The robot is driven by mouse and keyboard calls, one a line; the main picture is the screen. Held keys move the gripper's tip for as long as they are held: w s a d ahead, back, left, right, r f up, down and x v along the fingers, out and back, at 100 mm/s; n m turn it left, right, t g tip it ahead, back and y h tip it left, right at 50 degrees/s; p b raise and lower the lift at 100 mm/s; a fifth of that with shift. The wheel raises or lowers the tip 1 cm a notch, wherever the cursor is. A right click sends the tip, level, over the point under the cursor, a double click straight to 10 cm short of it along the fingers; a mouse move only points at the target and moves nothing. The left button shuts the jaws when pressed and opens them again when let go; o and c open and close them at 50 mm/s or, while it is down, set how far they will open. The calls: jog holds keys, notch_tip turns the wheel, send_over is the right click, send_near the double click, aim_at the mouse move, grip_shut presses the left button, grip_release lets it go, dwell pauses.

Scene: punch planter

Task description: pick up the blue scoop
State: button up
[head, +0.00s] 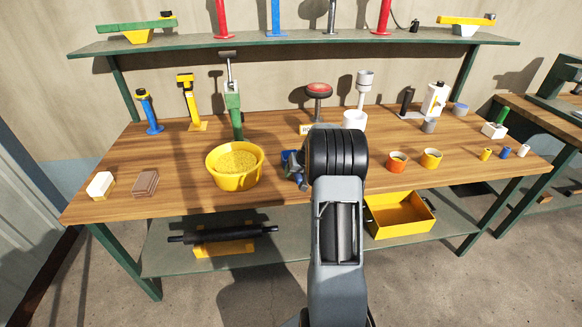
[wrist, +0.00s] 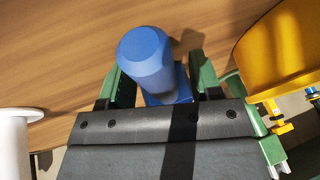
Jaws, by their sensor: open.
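The blue scoop (wrist: 146,55) stands out in the wrist view as a thick faceted blue handle with a rounded end; its lower part is hidden behind my gripper's black body. My gripper (wrist: 158,82) is open, with one green finger on each side of the blue handle. A gap shows on the handle's left; on the right the finger is close, and I cannot tell whether it touches. In the head view my arm hides most of this spot, and a bit of blue (head: 286,158) shows left of the wrist on the wooden bench.
A yellow tub (head: 235,181) of yellow grains stands left of my gripper; it is at the right in the wrist view (wrist: 282,50). A white cup (head: 354,120) stands behind my arm. Orange (head: 397,165) and yellow (head: 431,161) pots stand to the right. The bench's front left is clear between things.

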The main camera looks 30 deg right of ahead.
dwell(0.4)
grip_shut()
dwell(0.4)
jog(key=shift+r, duration=0.1)
jog(key=shift+r+p, duration=0.5)
jog(key=shift+r, duration=0.05)
jog(key=r, duration=0.3)
jog(key=shift+s+d+r, duration=0.1)
jog(key=shift+s+d, duration=0.05)
jog(key=shift+s, duration=0.15)
jog(key=s+d+r+b, duration=0.2)
jog(key=s+d+r, duration=0.2)
jog(key=s+r, duration=0.5)
jog(key=s, duration=0.3)
jog(key=shift+s, duration=0.35)
